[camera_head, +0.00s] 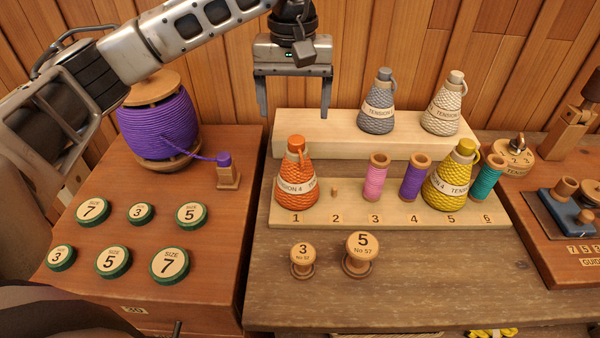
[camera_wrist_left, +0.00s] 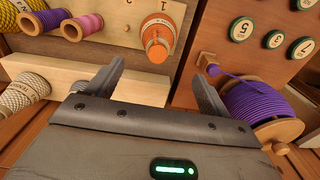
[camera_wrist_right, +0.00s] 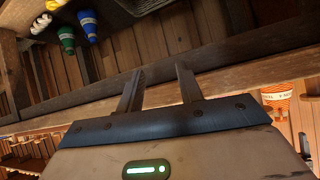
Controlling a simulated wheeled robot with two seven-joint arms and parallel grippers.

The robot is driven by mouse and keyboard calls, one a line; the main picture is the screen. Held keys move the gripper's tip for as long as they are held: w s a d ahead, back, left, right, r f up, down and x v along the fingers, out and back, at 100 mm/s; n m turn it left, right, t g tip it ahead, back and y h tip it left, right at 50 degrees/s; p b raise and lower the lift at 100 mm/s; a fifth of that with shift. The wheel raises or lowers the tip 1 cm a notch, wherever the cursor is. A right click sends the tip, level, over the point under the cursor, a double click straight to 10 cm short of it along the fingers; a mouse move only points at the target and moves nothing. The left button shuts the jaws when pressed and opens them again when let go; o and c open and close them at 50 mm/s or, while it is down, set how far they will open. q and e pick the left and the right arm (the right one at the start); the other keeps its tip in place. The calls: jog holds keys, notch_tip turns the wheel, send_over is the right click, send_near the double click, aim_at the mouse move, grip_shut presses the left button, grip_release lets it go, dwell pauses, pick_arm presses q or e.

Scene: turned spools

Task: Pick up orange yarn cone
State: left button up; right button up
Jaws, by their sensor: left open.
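The orange yarn cone (camera_head: 296,180) stands upright at position 1 on the numbered board, with a label reading TENSION 4. My left gripper (camera_head: 295,112) hangs above and behind the cone, in front of the wooden wall. Its two fingers are apart with nothing between them, and they do not touch the cone. My right gripper (camera_wrist_right: 158,85) shows only in its own wrist view, fingers apart and empty, away from the board.
The numbered board (camera_head: 390,219) also holds a pink spool (camera_head: 375,177), a purple spool (camera_head: 414,177), a yellow cone (camera_head: 450,180) and a teal spool (camera_head: 486,178). A raised pale step (camera_head: 330,145) behind carries grey (camera_head: 377,108) and cream (camera_head: 443,108) cones. A large purple spool (camera_head: 158,125) stands left.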

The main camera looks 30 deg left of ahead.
aim_at(297, 152)
pick_arm(q)
notch_tip(297, 152, down, 6)
jog(key=shift+s+r, duration=0.1)
jog(key=shift+r, duration=0.05)
jog(key=shift+w+d+f+p, duration=0.1)
jog(key=shift+f+p, duration=0.3)
jog(key=shift+f, duration=1)
jog(key=shift+w+d+f+p, duration=0.1)
jog(key=shift+f+p, duration=0.3)
jog(key=shift+f, duration=0.95)
jog(key=c, duration=1.5)
jog(key=shift+c, duration=1.2)
jog(key=shift+r, duration=0.15)
